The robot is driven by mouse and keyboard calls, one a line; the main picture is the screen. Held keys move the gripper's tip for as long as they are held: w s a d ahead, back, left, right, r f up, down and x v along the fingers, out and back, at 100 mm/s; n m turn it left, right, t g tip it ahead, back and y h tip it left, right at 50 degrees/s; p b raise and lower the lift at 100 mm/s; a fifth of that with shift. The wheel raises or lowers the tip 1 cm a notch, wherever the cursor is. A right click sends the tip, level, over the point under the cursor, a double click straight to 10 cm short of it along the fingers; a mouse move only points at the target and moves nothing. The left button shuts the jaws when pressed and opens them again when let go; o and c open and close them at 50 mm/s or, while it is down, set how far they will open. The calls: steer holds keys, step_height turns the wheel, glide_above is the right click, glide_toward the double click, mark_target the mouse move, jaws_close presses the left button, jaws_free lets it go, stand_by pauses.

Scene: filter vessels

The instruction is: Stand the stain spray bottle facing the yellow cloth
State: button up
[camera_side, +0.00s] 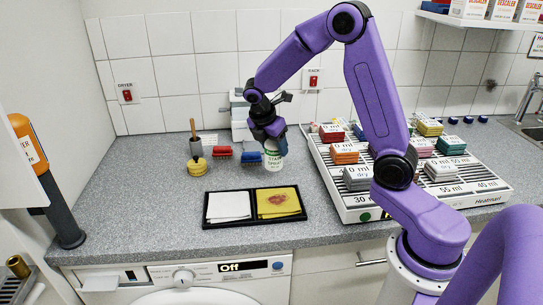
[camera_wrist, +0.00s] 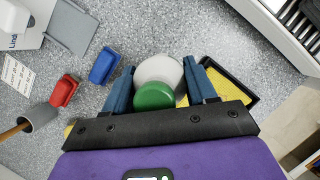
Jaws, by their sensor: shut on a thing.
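The stain spray bottle (camera_side: 274,158) is white with a green-lettered label that shows toward the side camera, the same side as the tray. It is upright behind the tray; I cannot tell whether its base touches the counter. My gripper (camera_side: 268,138) is shut on its upper part from above. In the wrist view the white bottle (camera_wrist: 158,72) with its green top (camera_wrist: 154,96) sits between the two blue fingers. The yellow cloth (camera_side: 278,201), with a reddish stain, lies in the right compartment of the black tray (camera_side: 253,206). It partly shows in the wrist view (camera_wrist: 234,86).
A white cloth (camera_side: 228,206) fills the tray's left compartment. Red (camera_side: 222,151) and blue (camera_side: 250,157) brushes lie left of the bottle, near a grey cup (camera_side: 196,147) and a yellow item (camera_side: 197,167). The Heatmart rack (camera_side: 365,206) stands close on the right.

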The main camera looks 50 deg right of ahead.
mark_target(271, 156)
steer(key=shift+w+f, duration=0.3)
steer(key=shift+f, duration=0.05)
steer(key=shift+w+d+f, duration=0.1)
steer(key=shift+w+f, duration=0.1)
steer(key=shift+f, duration=1.55)
steer(key=shift+f, duration=0.2)
steer(key=o, duration=1.3)
steer(key=shift+c, duration=0.2)
steer(key=shift+r, duration=0.15)
steer(key=v, duration=1)
steer(key=shift+r, duration=0.3)
steer(key=shift+s+a+r, duration=0.1)
steer(key=shift+a+r, duration=0.45)
steer(key=shift+r, duration=0.1)
